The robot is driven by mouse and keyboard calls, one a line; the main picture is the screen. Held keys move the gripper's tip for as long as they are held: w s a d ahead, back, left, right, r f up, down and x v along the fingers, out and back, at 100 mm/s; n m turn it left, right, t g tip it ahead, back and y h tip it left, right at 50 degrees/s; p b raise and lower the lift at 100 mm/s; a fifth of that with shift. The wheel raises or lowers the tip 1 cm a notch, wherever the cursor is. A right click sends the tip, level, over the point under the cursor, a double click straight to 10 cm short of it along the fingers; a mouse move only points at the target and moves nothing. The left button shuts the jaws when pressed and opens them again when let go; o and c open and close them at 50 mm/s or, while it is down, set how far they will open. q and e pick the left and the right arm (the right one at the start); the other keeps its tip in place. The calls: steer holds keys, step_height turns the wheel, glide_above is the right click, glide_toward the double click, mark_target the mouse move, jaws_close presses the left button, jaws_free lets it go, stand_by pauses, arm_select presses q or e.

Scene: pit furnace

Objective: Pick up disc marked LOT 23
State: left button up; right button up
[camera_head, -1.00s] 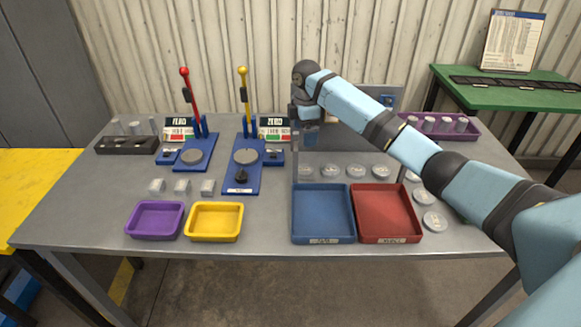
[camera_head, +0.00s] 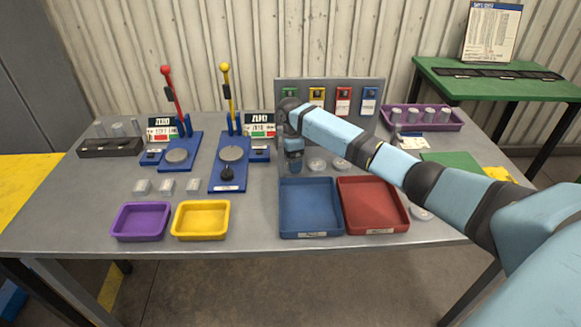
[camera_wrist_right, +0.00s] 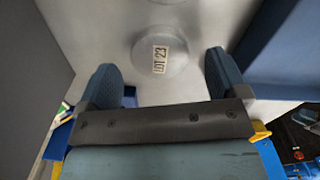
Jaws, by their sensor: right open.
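The disc marked LOT 23 (camera_wrist_right: 161,52) is a round grey disc with a white label, lying flat on the table in the right wrist view. My right gripper (camera_wrist_right: 163,80) is open, its two blue fingers on either side of the view, with the disc centred between and slightly beyond their tips. It is not held. In the head view my right gripper (camera_head: 293,160) is low behind the blue tray (camera_head: 311,235) and hides the disc there. My left gripper is not in view.
Other discs (camera_head: 317,164) lie just right of the gripper. A red tray (camera_head: 380,230) adjoins the blue one. Behind stands a grey panel (camera_head: 330,84) with coloured cards. Two blue lever presses (camera_head: 230,175) stand to the left.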

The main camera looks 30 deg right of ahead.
steer(key=shift+f, duration=0.95)
steer(key=c, duration=1.1)
steer(key=shift+r, duration=0.1)
steer(key=shift+c, duration=0.7)
